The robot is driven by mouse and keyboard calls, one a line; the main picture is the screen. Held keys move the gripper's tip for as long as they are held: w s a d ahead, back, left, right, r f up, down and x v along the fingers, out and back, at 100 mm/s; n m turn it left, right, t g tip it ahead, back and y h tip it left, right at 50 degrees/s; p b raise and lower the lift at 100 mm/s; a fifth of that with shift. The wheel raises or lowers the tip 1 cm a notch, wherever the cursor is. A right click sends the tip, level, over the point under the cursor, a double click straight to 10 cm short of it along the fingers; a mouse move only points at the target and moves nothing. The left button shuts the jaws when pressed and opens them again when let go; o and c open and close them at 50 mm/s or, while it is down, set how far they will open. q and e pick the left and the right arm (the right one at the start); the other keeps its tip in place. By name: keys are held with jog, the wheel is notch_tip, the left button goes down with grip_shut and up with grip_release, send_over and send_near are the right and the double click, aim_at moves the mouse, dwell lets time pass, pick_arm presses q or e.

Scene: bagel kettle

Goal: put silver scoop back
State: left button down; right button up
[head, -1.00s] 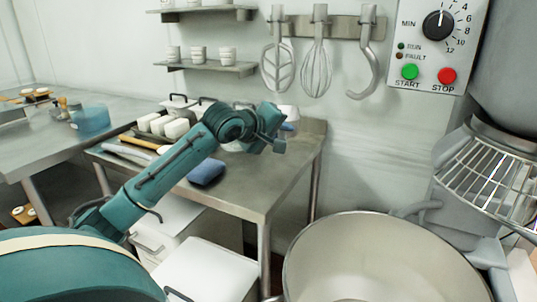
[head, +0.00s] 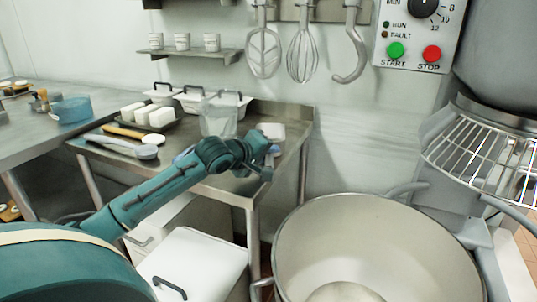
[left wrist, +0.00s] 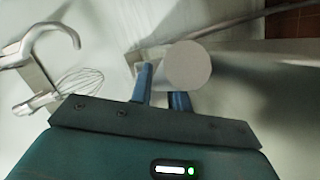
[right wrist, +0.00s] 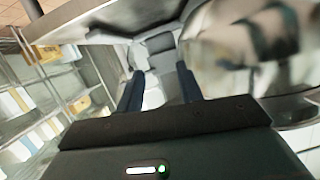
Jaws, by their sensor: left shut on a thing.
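My left gripper (head: 266,152) is above the right end of the steel side table in the head view. My right gripper (right wrist: 160,88) shows only in the right wrist view. Its fingers are apart, with nothing clearly held between them.
The side table (head: 222,183) carries a clear container (head: 218,118), white blocks (head: 133,112), lidded bins (head: 195,98) and a grey utensil (head: 146,152). A large mixer bowl (head: 375,225) stands at right. Hanging mixer tools (head: 303,55) and a shelf (head: 195,56) are on the wall.

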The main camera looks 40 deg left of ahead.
pick_arm(q)
jog(key=shift+f, duration=0.1)
jog(key=c, duration=1.6)
grip_release()
jog(key=shift+r, duration=0.2)
jog(key=shift+s, duration=0.25)
jog(key=v, duration=1)
jog(key=shift+s+r+p, duration=0.15)
jog(key=shift+s+p, duration=0.15)
jog(key=shift+p, duration=0.05)
jog(key=shift+s+r, duration=0.15)
jog(key=shift+s, duration=0.25)
pick_arm(e)
jog(key=shift+w+a+f, duration=0.1)
jog(key=shift+a, duration=0.05)
